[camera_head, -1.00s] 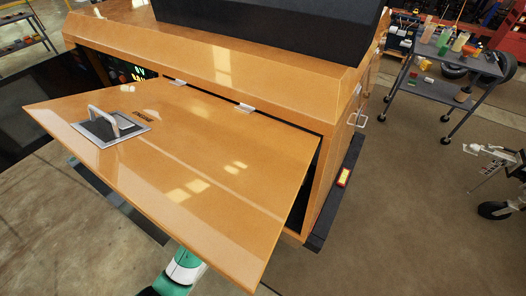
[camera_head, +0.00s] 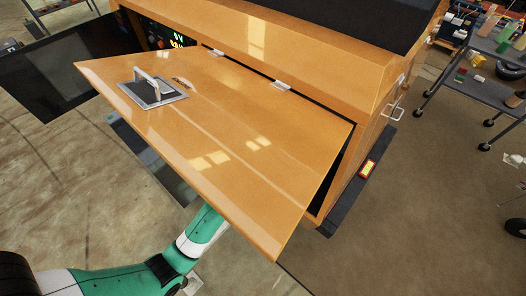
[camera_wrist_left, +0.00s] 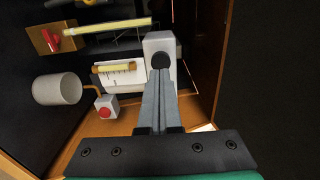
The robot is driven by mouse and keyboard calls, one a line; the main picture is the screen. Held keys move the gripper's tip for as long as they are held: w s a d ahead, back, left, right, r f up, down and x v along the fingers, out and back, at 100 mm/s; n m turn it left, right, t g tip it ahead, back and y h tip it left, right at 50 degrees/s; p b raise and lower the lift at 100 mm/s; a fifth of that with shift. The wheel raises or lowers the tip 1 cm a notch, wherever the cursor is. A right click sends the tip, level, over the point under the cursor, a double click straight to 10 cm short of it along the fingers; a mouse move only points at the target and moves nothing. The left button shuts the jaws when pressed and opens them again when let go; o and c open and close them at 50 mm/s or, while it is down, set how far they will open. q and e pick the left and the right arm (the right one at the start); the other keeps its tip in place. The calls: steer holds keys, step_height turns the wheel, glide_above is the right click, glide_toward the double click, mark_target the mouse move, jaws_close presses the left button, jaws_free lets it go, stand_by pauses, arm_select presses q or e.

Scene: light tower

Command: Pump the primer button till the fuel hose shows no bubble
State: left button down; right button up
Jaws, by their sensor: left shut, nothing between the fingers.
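In the left wrist view, my left gripper (camera_wrist_left: 160,78) is shut and empty. Its fingertips are in front of a grey block with a round black button (camera_wrist_left: 160,61), probably the primer; I cannot tell whether they touch it. A short yellowish tube (camera_wrist_left: 115,68), perhaps the fuel hose's sight section, lies across a white marked card (camera_wrist_left: 125,78). A longer yellow tube (camera_wrist_left: 108,27) runs above. Bubbles are too small to tell. In the head view, my left arm reaches under the raised orange door (camera_head: 225,160), which hides the gripper. My right gripper is not in view.
Inside the compartment are a white cylinder (camera_wrist_left: 57,89), a small box with a red button (camera_wrist_left: 105,111) and a red handle (camera_wrist_left: 53,38) on a brass plate. Compartment walls stand close on both sides. A tool cart (camera_head: 480,88) is at the far right.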

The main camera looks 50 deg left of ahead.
arm_select(q)
steer(key=s+d, duration=0.1)
steer(key=s, duration=0.7)
steer(key=shift+s+d+p, duration=0.2)
steer(key=shift+d+p, duration=0.15)
